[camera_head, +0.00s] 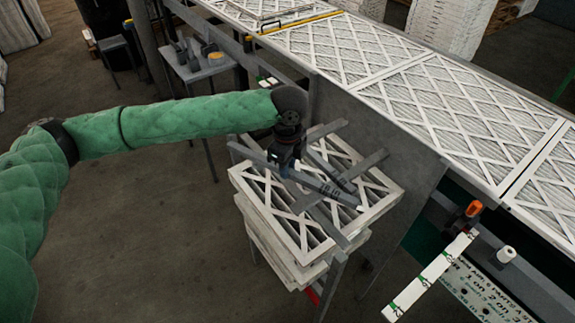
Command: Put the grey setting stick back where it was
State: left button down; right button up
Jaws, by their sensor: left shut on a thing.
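My left gripper (285,168) reaches in from the left and is over the stack of white-framed filters (375,208). It is shut on the grey setting stick (326,188), which has dark markings near its right end. The stick slants down to the right above the top filter; I cannot tell whether it touches the filter or the bars below. The gripper hides part of the stick. My right gripper is not in view.
Other grey bars (364,164) cross over the stack. A grey panel (385,130) stands right behind it, beside a long line of white filters (455,105). A small grey table (205,68) stands behind my arm.

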pick_arm(q)
jog(key=shift+f, duration=0.55)
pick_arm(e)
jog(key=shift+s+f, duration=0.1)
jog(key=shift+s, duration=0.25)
pick_arm(q)
jog(key=c, duration=1.2)
grip_release()
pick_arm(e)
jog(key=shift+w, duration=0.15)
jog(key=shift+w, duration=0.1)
pick_arm(q)
jog(key=shift+r+b, duration=0.25)
jog(key=shift+b, duration=0.05)
notch_tip(320, 180, up, 6)
jog(key=shift+r+b, duration=0.25)
jog(key=shift+b, duration=0.9)
jog(key=shift+r, duration=0.4)
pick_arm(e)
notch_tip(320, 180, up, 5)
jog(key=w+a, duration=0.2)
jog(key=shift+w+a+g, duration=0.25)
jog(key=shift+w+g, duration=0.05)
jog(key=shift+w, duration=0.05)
